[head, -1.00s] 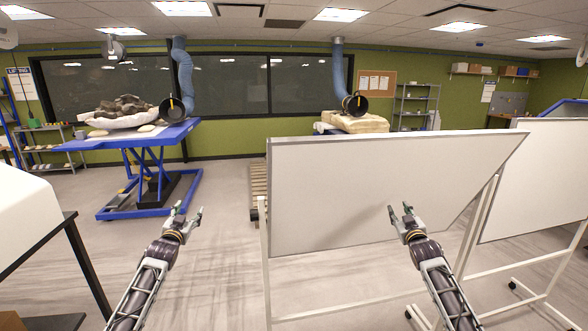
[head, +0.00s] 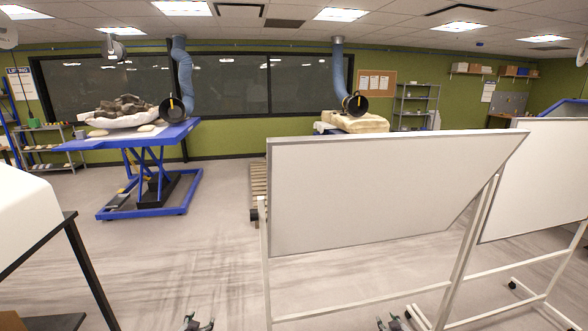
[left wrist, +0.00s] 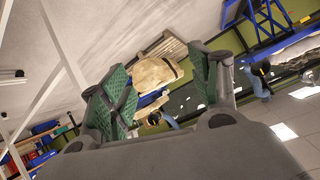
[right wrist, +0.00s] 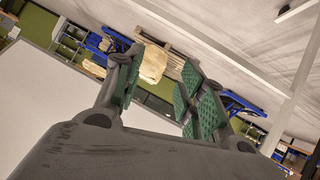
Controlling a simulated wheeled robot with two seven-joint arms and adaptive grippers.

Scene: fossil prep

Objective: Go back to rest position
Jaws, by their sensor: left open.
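My left gripper (head: 198,323) shows only its fingertips at the bottom edge of the head view, left of the middle. In the left wrist view its green-padded fingers (left wrist: 165,85) are spread apart with nothing between them. My right gripper (head: 393,323) shows its tips at the bottom edge, in front of the whiteboard stand. In the right wrist view its fingers (right wrist: 162,85) are also apart and empty. Both arms are below the head view.
A white wheeled board (head: 380,190) stands ahead, with another board (head: 535,175) at the right. A black-legged table (head: 75,245) is close on the left. A blue lift table (head: 150,205) bearing a fossil (head: 125,105) stands further back. Floor between them is clear.

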